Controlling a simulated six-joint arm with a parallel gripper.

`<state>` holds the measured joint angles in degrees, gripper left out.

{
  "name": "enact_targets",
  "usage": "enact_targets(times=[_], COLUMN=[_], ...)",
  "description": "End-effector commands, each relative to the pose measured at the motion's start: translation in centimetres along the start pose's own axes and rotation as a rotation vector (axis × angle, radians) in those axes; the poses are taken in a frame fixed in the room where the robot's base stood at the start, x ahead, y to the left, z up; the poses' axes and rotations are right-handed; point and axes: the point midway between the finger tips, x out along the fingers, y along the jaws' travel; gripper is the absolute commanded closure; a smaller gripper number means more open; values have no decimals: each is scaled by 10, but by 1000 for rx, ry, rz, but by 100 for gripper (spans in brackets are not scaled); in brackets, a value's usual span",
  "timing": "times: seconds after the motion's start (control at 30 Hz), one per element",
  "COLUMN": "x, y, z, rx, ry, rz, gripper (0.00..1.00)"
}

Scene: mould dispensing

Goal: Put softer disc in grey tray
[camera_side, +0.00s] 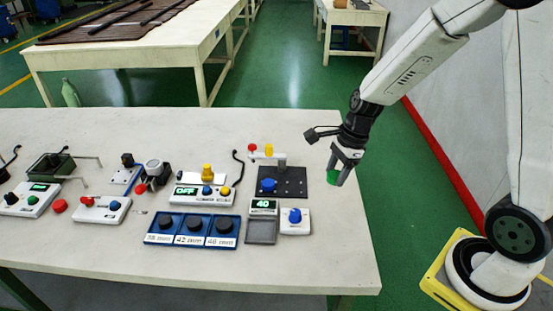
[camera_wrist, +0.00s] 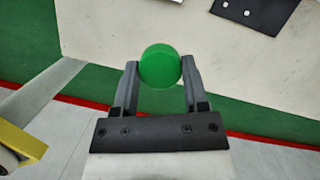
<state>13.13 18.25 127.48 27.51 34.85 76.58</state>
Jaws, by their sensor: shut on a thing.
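A green disc (camera_wrist: 160,66) sits between the two fingers of my gripper (camera_wrist: 159,78) in the wrist view. In the side view my gripper (camera_side: 340,178) points down near the table's right edge, shut on the green disc (camera_side: 332,177), which is held above the table. The grey tray (camera_side: 261,239) lies on the table below a small display reading 40, to the left of and nearer the camera than my gripper. It looks empty. No second green disc shows, and the softness cannot be seen.
A blue three-part tray (camera_side: 163,240) with labelled slots and black knob-like pieces lies left of the grey tray. A white box with a blue knob (camera_side: 295,217) stands right of it. A black plate stand (camera_side: 291,188) is behind. The table's right end (camera_side: 345,255) is clear.

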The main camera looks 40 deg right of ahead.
Motion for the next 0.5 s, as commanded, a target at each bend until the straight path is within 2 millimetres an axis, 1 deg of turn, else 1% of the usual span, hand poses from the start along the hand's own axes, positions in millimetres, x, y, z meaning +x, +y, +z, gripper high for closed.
enact_targets(times=[0.33, 0.5], x=[0, 4], y=[0, -4], z=[1, 9], rx=[-2, -30], ry=[0, 0], rz=[0, 7], gripper=[99, 99])
